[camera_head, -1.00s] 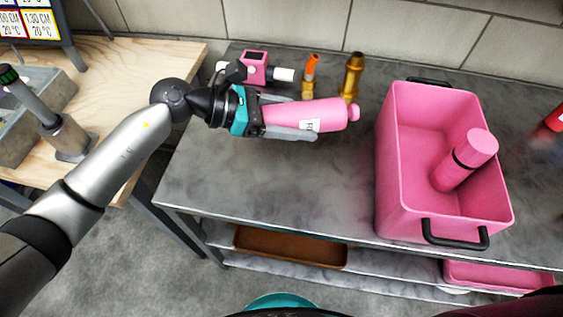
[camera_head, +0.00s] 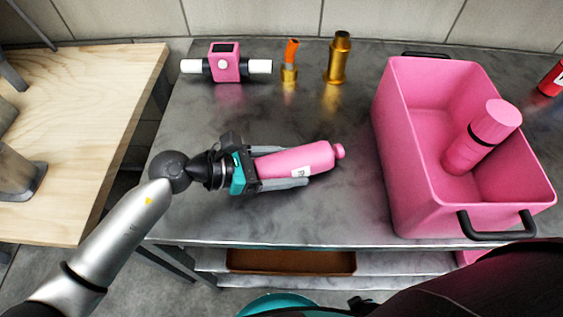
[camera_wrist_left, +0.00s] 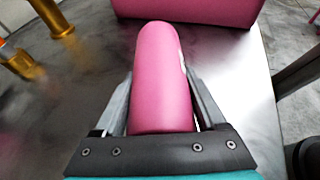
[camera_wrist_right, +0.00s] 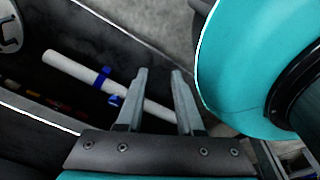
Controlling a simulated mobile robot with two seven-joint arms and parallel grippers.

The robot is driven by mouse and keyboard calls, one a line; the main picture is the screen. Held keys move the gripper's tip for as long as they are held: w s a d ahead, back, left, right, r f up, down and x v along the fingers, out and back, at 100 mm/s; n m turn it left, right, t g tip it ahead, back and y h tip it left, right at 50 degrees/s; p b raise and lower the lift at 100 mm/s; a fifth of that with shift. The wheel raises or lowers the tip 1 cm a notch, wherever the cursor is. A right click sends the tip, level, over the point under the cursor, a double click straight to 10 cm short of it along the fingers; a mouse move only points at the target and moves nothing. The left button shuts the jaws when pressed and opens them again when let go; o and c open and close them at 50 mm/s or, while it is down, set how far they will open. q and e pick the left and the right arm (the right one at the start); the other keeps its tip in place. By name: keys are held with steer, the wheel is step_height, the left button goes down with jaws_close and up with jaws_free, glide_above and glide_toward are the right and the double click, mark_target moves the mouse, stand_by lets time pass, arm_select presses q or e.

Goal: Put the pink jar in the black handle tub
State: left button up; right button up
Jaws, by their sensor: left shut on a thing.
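My left gripper (camera_head: 303,177) is shut around the pink jar (camera_head: 290,160), a bottle-like body with a narrow knob end and a white label. The jar lies roughly level over the grey table, its knob end pointing right towards the tub. It fills the space between the fingers in the left wrist view (camera_wrist_left: 162,75). The black handle tub (camera_head: 415,200) is pink with black handles, right of the jar and apart from it. Another pink bottle with a black band (camera_head: 482,135) leans inside it. My right gripper (camera_wrist_right: 159,75) is open and empty in its wrist view.
A pink device with white ends (camera_head: 225,65), an orange-topped gold fitting (camera_head: 290,68) and a gold cylinder (camera_head: 338,60) stand along the table's back. A red item (camera_head: 552,80) is at far right. Grey tabletop (camera_head: 350,205) between jar and tub is bare.

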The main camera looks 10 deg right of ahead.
arm_select(q)
steer(key=shift+s, duration=0.1)
steer(key=shift+f, duration=0.15)
steer(key=o, duration=1.4)
arm_select(e)
steer(key=shift+w+d, duration=0.25)
steer(key=shift+w, duration=0.5)
